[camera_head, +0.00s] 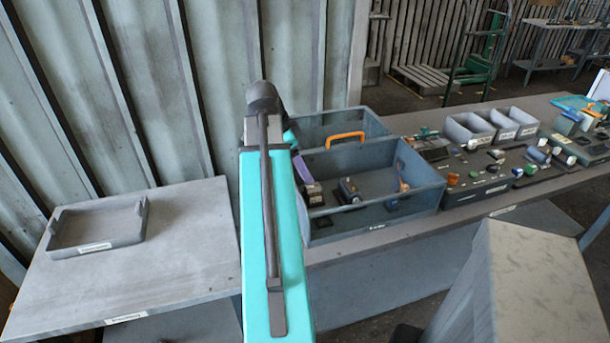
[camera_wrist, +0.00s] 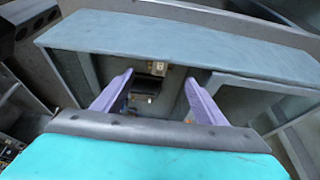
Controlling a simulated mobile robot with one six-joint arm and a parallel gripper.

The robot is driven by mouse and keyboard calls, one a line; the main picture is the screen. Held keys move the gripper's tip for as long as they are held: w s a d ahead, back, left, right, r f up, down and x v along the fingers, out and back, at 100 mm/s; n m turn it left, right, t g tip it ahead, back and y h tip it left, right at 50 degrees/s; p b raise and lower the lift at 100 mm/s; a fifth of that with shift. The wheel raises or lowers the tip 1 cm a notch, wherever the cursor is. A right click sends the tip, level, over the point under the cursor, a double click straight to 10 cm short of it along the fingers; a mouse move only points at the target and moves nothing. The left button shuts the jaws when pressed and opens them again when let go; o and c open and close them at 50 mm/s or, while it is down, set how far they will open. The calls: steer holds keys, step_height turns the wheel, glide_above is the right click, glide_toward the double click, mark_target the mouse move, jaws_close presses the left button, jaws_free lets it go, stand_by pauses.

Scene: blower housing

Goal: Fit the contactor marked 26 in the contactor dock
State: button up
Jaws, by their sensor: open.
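My gripper (camera_wrist: 159,78) is open, its two purple fingers pointing down into a grey-blue crate (camera_head: 375,222). In the wrist view a small dark block with a beige top (camera_wrist: 151,88) shows in the gap between the fingers, apart from them. In the head view my turquoise arm hides most of the gripper and the crate's left end. A dark block with a pale round part (camera_head: 349,191) lies on the crate floor. No number 26 is readable on any part. I cannot tell which thing is the contactor dock.
A shallow grey tray (camera_head: 97,229) with a label sits on the left table (camera_head: 180,262), which is otherwise clear. The bench at right carries grey bins (camera_head: 468,130) and several small parts. A pale box-like block (camera_head: 540,285) stands at front right.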

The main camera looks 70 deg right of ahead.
steer(key=shift+v, duration=1.95)
steer(key=shift+s, duration=0.1)
